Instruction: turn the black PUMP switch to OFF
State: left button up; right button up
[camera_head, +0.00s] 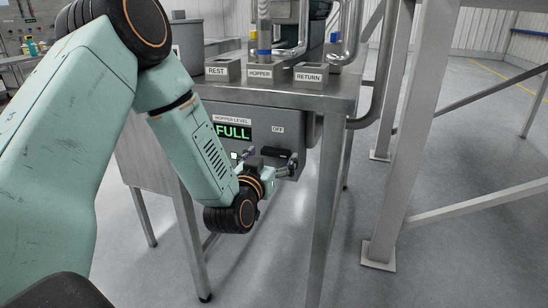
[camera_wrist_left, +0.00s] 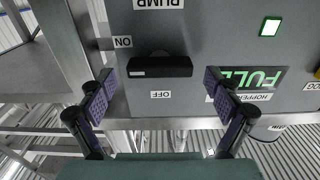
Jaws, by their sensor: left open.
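The black PUMP switch (camera_wrist_left: 160,67) is a bar handle on the grey panel. In the left wrist view it lies level, with the OFF label (camera_wrist_left: 160,94) just below it and the ON label (camera_wrist_left: 122,42) up at its left. The upside-down PUMP label (camera_wrist_left: 158,3) is at the top edge. My left gripper (camera_wrist_left: 161,88) is open, one finger on each side of the bar, with gaps to it. In the head view the left gripper (camera_head: 270,163) is at the panel front, partly covering the switch (camera_head: 276,152). My right gripper is not in view.
A lit green FULL display (camera_wrist_left: 252,79) and a lit button (camera_wrist_left: 270,26) are beside the switch. The steel table (camera_head: 300,97) with REST, HOPPER and RETURN blocks overhangs the panel. Table legs and a metal frame (camera_head: 410,130) stand at the right; open floor lies between.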

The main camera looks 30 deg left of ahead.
pick_arm(q)
jog(key=shift+w+a, duration=0.1)
jog(key=shift+w, duration=0.35)
jog(key=shift+c, duration=0.2)
jog(key=c, duration=1.1)
